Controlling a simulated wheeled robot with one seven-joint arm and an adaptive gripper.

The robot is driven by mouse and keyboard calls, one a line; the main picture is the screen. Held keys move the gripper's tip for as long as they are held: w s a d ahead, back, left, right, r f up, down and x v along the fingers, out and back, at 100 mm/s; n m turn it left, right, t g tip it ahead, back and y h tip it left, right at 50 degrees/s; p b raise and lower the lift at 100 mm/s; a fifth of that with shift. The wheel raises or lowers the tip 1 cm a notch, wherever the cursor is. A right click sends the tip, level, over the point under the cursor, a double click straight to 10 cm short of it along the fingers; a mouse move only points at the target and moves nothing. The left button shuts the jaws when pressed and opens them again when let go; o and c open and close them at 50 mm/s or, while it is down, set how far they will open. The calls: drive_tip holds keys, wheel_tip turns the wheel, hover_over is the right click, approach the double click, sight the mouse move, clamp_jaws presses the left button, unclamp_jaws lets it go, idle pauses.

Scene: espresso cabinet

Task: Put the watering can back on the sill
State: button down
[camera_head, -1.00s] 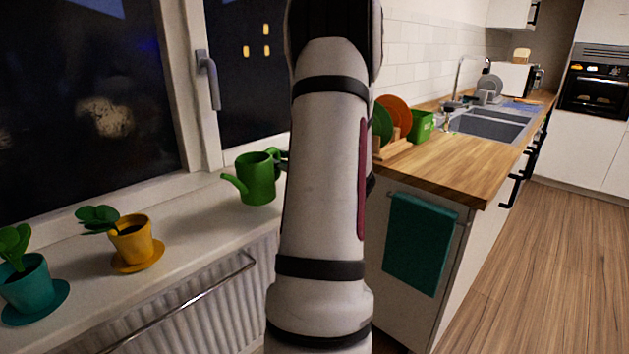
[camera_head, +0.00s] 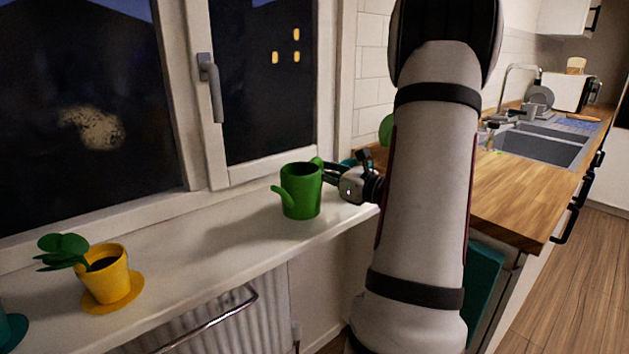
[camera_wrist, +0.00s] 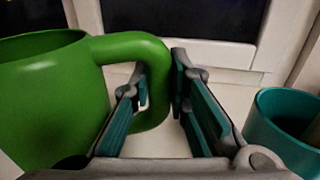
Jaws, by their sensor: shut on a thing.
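The green watering can (camera_head: 301,192) is upright at the window sill (camera_head: 215,245), its spout towards the left. I cannot tell whether its base touches the sill or hovers just above it. My gripper (camera_head: 330,173) reaches in from the right and is shut on the can's handle. In the wrist view, the can's body (camera_wrist: 50,100) fills the left side. Its handle (camera_wrist: 135,48) curves between the fingers of my gripper (camera_wrist: 158,70). The can's underside is hidden there.
A teal pot (camera_wrist: 280,130) stands close right of my fingers in the wrist view. A yellow pot (camera_head: 108,275) with a plant stands further left on the sill. The window handle (camera_head: 211,85) sticks out behind. A wooden counter (camera_head: 510,200) lies to the right.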

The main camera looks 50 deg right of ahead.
drive_tip(key=shift+w+d+f+b, duration=0.2)
drive_tip(key=shift+w+d+f, duration=0.65)
drive_tip(key=shift+w+f, duration=0.2)
drive_tip(key=shift+w+d+f+b, duration=0.2)
drive_tip(key=shift+w+d+f, duration=0.7)
drive_tip(key=shift+w, duration=0.2)
drive_tip(key=shift+f, duration=0.15)
drive_tip(key=c, duration=1.5)
unclamp_jaws()
drive_tip(key=shift+c, duration=0.2)
drive_tip(key=shift+s, duration=0.25)
drive_tip(key=s, duration=1.1)
drive_tip(key=shift+s+a+p, duration=0.25)
drive_tip(key=shift+a+p, duration=0.05)
drive_tip(key=shift+p, duration=0.05)
